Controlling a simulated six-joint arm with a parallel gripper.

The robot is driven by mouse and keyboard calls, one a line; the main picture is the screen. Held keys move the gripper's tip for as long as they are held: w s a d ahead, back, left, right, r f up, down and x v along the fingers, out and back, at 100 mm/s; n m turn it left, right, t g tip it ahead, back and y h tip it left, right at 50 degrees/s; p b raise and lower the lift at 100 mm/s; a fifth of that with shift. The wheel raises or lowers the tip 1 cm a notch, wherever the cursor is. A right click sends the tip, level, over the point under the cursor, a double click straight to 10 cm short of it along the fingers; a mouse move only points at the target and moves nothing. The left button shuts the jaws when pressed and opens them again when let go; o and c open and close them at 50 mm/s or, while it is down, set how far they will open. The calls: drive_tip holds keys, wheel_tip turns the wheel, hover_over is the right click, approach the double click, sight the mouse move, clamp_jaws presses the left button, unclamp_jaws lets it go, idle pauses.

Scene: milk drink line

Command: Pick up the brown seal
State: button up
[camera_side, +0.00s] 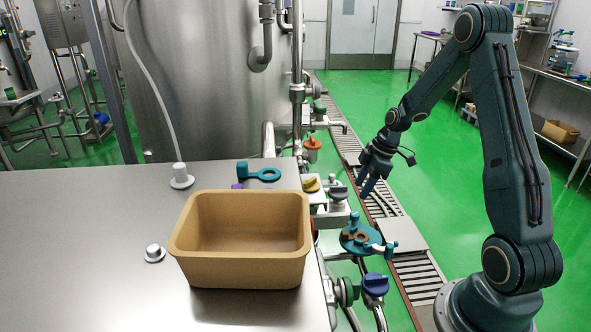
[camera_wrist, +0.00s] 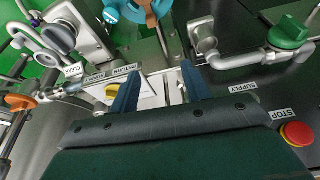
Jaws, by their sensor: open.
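A brown ring-like piece, which looks like the brown seal (camera_side: 356,237), lies on a round teal holder (camera_side: 375,248) beside the table's right edge. In the wrist view a brown part (camera_wrist: 151,19) shows at the top edge, on the teal holder (camera_wrist: 112,14), and is partly cut off. My gripper (camera_side: 366,188) is open and empty, above and beyond the holder in the side view. In the wrist view, my gripper's two blue fingers (camera_wrist: 160,82) are spread apart, with the brown part beyond their tips.
A tan bin (camera_side: 240,274) stands on the steel table (camera_side: 80,240); it looks empty. A teal ring-ended tool (camera_side: 262,174) lies behind it. Pipes and valves, with a blue knob (camera_side: 375,285), crowd the table's right side. A red stop button (camera_wrist: 296,134) is at the wrist view's right.

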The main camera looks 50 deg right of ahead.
drive_tip(key=s+d+f, duration=0.1)
drive_tip(key=d+f, duration=0.2)
drive_tip(key=f, duration=0.3)
drive_tip(key=shift+d+n+y, duration=0.3)
drive_tip(key=shift+n+y, duration=0.1)
drive_tip(key=shift+f, duration=0.1)
hover_over(354, 237)
drive_tip(key=shift+f, duration=3.9)
drive_tip(key=shift+w+f, duration=0.1)
drive_tip(key=shift+x, duration=2.5)
drive_tip(key=shift+a, duration=0.1)
